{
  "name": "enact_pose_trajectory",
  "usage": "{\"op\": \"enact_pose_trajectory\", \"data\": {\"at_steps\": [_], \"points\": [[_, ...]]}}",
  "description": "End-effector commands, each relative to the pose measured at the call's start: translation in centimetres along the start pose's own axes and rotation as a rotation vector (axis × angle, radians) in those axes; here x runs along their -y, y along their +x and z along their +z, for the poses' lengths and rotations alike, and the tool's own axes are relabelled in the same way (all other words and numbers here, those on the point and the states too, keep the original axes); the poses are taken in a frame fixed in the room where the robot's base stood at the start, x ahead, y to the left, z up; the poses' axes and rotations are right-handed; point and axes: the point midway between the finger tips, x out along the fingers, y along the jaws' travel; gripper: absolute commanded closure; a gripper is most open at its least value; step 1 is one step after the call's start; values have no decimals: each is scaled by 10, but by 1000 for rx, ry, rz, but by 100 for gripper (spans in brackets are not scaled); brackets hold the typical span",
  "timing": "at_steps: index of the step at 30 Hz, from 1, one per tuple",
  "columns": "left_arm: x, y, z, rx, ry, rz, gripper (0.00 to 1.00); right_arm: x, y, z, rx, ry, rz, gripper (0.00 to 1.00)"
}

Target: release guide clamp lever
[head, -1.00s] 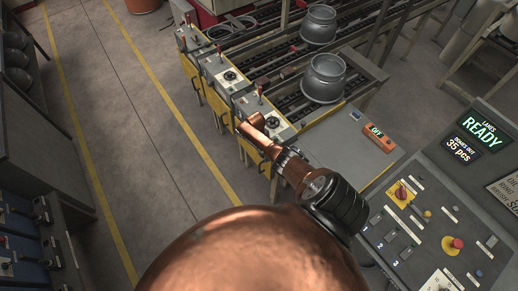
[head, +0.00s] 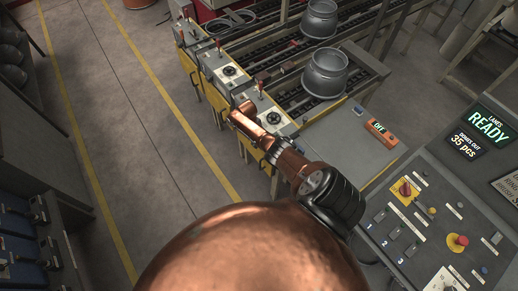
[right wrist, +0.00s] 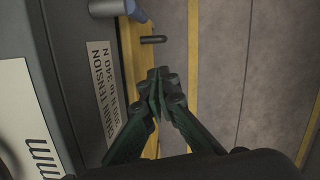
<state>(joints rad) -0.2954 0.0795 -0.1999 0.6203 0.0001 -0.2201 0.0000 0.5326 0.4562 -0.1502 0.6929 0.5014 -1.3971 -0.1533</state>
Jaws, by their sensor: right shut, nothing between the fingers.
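My right arm reaches to the front of the nearest lane unit (head: 283,118), a grey box on a yellow frame. The right gripper (right wrist: 160,78) shows in the right wrist view with its dark green fingers together and empty. It is beside the unit's side face, near a grey pin (right wrist: 153,39) and clear of it. In the head view my copper wrist hides the fingers. A small upright lever (head: 261,88) stands on the nearest unit, and a red-knobbed lever (head: 218,44) on the middle one. Which is the guide clamp lever, I cannot tell. The left gripper is out of view.
A chain tension label (right wrist: 103,82) is beside the fingers. Open floor (head: 110,100) lies to the left.

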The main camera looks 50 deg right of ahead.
Motion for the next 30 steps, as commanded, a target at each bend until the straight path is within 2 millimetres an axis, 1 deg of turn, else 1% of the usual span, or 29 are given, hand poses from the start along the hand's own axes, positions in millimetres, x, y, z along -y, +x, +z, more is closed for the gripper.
{"op": "enact_pose_trajectory", "data": {"at_steps": [1,3,6,9,12,16,21,30], "points": [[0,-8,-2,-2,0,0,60,-4,-20,0,-7,3,3,100],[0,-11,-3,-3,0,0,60,-8,-34,2,-6,8,2,100],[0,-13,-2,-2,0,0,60,-9,-52,2,-5,12,1,100],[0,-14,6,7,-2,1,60,-10,-66,2,-4,13,1,100],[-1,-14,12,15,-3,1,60,-9,-76,0,-3,12,2,100],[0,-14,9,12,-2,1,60,-8,-82,-1,-2,11,2,100],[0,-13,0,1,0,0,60,-8,-83,-1,-2,10,2,100],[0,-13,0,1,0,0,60,-7,-83,-2,-2,9,2,100]]}}
